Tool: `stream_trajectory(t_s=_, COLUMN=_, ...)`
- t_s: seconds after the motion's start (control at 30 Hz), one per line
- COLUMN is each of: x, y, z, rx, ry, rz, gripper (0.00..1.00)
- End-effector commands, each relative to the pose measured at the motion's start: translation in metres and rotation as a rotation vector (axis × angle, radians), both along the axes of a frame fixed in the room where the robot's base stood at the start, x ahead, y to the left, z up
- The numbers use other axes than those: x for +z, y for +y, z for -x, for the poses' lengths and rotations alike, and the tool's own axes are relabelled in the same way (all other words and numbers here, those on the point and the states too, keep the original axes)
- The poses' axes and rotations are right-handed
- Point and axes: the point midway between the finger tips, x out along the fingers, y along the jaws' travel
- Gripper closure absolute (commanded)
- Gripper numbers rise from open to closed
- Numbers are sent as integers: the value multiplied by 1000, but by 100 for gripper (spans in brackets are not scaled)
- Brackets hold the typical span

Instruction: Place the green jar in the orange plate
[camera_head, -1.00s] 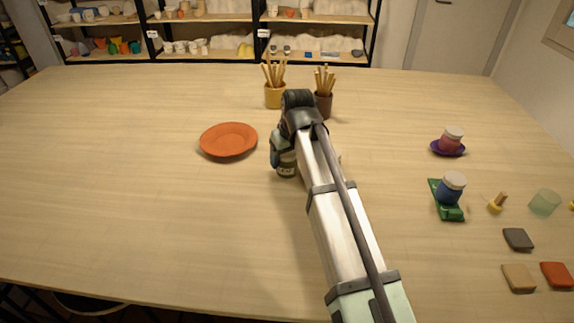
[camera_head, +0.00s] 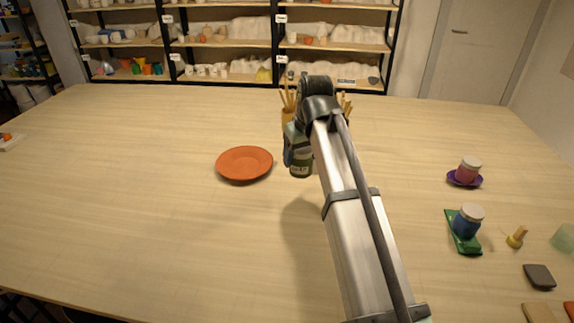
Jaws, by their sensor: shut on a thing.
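The orange plate (camera_head: 244,164) lies flat and empty on the table, left of the middle. My gripper (camera_head: 299,168) is just right of the plate at the end of my arm, above the table and apart from the plate. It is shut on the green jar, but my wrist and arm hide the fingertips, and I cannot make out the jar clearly. No green jar shows standing elsewhere on the table.
Pots of sticks (camera_head: 287,112) stand behind my arm. At the right are a pink jar on a purple saucer (camera_head: 478,183), a blue jar (camera_head: 467,221) on a green tray (camera_head: 470,247) and a grey tile (camera_head: 539,276).

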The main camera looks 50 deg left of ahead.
Motion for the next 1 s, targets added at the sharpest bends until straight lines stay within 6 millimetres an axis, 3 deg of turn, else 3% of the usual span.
stream_trajectory(t_s=0.2, x=-1, y=27, z=38, rx=58, ry=6, rz=11, gripper=74)
stream_trajectory(t_s=0.5, x=1, y=144, z=74, rx=145, ry=10, rz=36, gripper=74)
stream_trajectory(t_s=0.73, x=9, y=204, z=62, rx=132, ry=4, rz=29, gripper=74)
stream_trajectory(t_s=1.0, x=14, y=225, z=53, rx=95, ry=-3, rz=5, gripper=74)
